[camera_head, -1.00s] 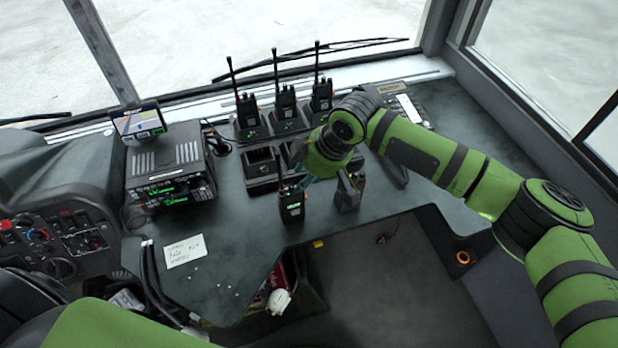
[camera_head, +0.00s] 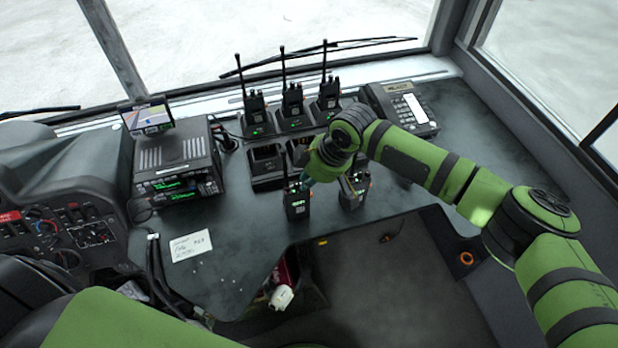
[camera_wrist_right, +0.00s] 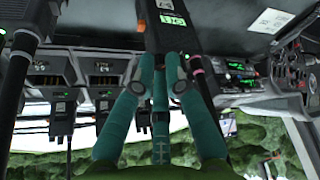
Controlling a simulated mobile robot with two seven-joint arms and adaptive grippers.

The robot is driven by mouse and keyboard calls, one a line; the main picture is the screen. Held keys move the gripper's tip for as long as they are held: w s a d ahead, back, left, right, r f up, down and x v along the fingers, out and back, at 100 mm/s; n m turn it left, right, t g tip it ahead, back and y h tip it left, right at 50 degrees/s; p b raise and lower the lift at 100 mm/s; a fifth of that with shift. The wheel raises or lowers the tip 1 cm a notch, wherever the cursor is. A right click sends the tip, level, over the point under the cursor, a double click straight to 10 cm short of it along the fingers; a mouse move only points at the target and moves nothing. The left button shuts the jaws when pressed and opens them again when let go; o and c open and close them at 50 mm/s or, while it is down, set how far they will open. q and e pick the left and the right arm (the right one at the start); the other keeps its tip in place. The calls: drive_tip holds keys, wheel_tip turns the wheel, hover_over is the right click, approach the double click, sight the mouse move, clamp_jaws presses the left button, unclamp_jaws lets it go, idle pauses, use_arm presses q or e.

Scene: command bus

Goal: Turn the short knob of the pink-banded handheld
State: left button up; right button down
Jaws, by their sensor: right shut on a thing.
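A black handheld (camera_head: 297,207) with a lit green display stands upright near the front edge of the dash. In the right wrist view its body (camera_wrist_right: 172,18) hangs in from the top, with a pink band (camera_wrist_right: 196,64) on its antenna beside my fingers. My right gripper (camera_head: 304,183) is at the top of this handheld. In the right wrist view its teal fingers (camera_wrist_right: 160,62) are shut at the handheld's top, on the short knob, which they hide. My left gripper is not in view.
A second handheld (camera_head: 352,192) stands close to the right, partly behind my arm. A charger (camera_head: 266,166) with empty slots is behind, and several antennaed handhelds (camera_head: 256,110) stand farther back. A radio unit (camera_head: 178,166) is left, and a note (camera_head: 190,245) lies front left.

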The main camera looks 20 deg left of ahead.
drive_tip(key=n+b, duration=0.1)
drive_tip(key=n+g+b, duration=0.1)
drive_tip(key=shift+w+f+n, duration=0.1)
drive_tip(key=shift+f+n, duration=0.1)
drive_tip(key=shift+n, duration=0.1)
drive_tip(key=shift+r+n+g+b, duration=0.2)
drive_tip(key=shift+n+g+b, duration=0.2)
drive_tip(key=shift+n+b, duration=0.35)
drive_tip(key=c, duration=1.3)
unclamp_jaws()
drive_tip(key=v, duration=1.2)
